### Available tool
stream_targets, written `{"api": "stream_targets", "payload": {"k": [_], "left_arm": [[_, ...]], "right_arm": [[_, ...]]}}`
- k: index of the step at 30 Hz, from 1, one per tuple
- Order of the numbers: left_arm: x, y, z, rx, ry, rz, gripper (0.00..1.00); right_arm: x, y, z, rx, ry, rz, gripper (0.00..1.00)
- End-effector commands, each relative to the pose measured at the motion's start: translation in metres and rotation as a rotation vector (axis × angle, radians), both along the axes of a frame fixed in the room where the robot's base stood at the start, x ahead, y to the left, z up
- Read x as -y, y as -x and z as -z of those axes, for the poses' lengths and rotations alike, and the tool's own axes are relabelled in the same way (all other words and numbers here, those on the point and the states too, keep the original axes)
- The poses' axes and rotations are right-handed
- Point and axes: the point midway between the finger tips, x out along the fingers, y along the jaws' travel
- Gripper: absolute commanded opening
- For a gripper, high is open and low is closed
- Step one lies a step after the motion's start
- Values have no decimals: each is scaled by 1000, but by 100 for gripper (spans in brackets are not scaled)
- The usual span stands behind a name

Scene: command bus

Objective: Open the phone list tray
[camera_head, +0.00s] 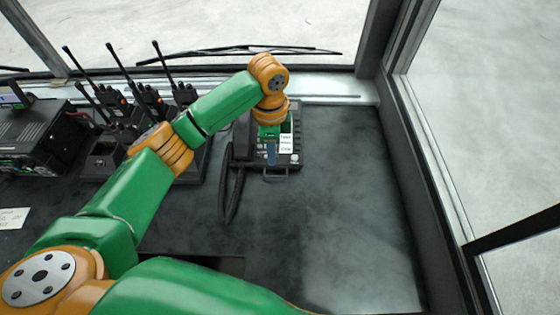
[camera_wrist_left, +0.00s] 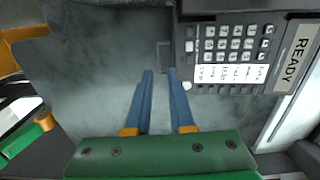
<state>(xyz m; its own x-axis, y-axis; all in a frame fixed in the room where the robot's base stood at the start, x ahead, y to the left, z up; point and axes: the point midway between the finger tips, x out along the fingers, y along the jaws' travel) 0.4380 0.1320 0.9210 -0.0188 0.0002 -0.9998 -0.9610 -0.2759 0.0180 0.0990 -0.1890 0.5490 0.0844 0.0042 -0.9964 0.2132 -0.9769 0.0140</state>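The dark desk phone (camera_head: 296,158) stands near the back of the desk, with a keypad and a white list label (camera_head: 286,142). In the left wrist view the phone (camera_wrist_left: 217,18) is at the upper right, its label (camera_wrist_left: 232,73) below the keys. The phone list tray's thin dark handle (camera_head: 275,178) sticks out at the phone's front edge. My left gripper (camera_head: 271,161) points down over the phone's front. Its blue fingers (camera_wrist_left: 160,72) are apart and empty. My right gripper is out of view.
A dark handset cord (camera_head: 231,194) hangs left of the phone. Several radios with antennas (camera_head: 150,95) stand left, beside a dark radio unit (camera_head: 35,138). The desk (camera_head: 345,210) is clear right and front of the phone. The windscreen is behind.

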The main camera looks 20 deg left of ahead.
Motion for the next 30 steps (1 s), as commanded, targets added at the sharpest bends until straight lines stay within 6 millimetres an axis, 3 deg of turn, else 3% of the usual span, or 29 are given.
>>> {"api": "stream_targets", "payload": {"k": [1,3,7,16,24,25,27,30], "left_arm": [[0,0,14,0,0,0,21],[0,0,19,0,0,0,21],[0,1,29,-2,0,-1,21],[0,2,82,-1,-1,-1,21],[0,2,87,2,-1,0,21],[0,2,87,2,-1,0,19],[0,2,87,2,-1,0,0],[0,2,87,2,-1,0,0]], "right_arm": [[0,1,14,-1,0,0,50],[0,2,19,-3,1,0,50],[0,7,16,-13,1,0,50],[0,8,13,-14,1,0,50],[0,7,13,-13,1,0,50],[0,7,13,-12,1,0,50],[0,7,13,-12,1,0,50],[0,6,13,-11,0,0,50]]}}
